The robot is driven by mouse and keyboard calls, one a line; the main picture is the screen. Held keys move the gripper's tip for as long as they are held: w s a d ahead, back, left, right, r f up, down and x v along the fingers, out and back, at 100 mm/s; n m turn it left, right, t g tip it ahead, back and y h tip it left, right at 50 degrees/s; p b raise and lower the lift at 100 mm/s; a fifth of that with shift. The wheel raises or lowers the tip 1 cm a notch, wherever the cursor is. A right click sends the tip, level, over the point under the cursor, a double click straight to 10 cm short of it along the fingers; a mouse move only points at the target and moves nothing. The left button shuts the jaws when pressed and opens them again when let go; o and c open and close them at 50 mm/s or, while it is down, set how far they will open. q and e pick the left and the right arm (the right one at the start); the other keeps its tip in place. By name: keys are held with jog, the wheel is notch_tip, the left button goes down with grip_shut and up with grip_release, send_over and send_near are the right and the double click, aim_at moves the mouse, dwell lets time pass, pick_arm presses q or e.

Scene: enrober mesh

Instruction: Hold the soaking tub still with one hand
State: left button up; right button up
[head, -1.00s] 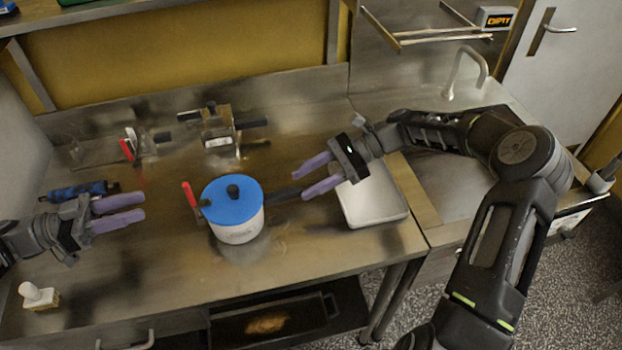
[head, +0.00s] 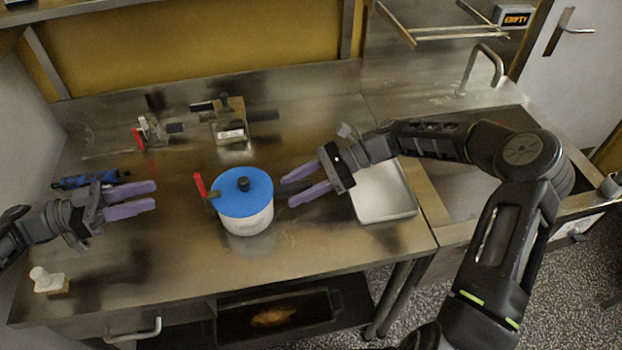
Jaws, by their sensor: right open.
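The soaking tub, apparently the white round tub (head: 247,224) with a blue lid and dark knob, stands upright near the middle of the steel bench. A red-handled part sticks up at its left edge. My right gripper (head: 286,192) is open and empty just right of the tub, its fingertips pointing at it with what looks like a small gap. My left gripper (head: 156,195) is open and empty to the left of the tub, fingers pointing right, clearly apart from it.
A white tray (head: 384,214) lies right of the tub, partly behind my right gripper. Metal clamp-like devices (head: 231,130) stand behind. A blue tool (head: 88,180) lies by my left gripper. A white-knobbed piece (head: 46,281) sits front left. The bench front is clear.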

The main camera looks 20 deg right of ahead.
jog(key=shift+a+f, duration=0.3)
jog(key=shift+a, duration=0.35)
grip_shut()
dwell(0.9)
